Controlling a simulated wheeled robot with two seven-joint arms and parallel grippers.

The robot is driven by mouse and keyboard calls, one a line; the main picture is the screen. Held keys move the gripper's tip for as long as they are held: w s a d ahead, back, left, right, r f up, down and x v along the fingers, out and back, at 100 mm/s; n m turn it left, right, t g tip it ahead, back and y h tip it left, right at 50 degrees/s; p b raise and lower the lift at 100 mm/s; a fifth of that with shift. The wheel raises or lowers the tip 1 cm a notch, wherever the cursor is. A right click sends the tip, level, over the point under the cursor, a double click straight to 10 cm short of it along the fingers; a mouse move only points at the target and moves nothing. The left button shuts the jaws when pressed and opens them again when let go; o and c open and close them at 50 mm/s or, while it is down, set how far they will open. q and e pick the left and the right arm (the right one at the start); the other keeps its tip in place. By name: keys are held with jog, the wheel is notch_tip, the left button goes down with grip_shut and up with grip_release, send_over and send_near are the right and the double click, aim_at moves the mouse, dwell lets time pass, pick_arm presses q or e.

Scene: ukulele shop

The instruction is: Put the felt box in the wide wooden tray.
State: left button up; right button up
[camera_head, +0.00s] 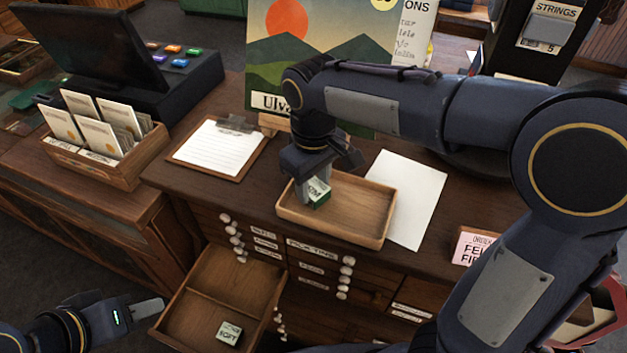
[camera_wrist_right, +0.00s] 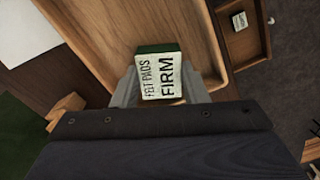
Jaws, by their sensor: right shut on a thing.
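The felt box (camera_head: 319,193) is small, green and white, and in the right wrist view its label reads "FELT PADS FIRM" (camera_wrist_right: 161,77). My right gripper (camera_head: 316,190) is shut on it, pointing down over the left part of the wide wooden tray (camera_head: 375,236). The tray also shows behind the box in the right wrist view (camera_wrist_right: 103,62). I cannot tell whether the box touches the tray floor. My left gripper (camera_head: 150,308) is at the lower left, left of the open drawer; its jaw opening is unclear.
A second small box (camera_head: 229,333) lies in the open drawer (camera_head: 193,320). A clipboard (camera_head: 218,147) lies left of the tray and a white paper sheet (camera_head: 413,190) right of it. A landscape poster (camera_head: 330,45) stands behind. A card rack (camera_head: 105,150) stands at the left.

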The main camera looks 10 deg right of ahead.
aim_at(313, 188)
jog(key=shift+f, duration=0.1)
jog(key=o, duration=0.9)
jog(key=shift+o, duration=0.2)
notch_tip(313, 188, up, 12)
dwell(0.4)
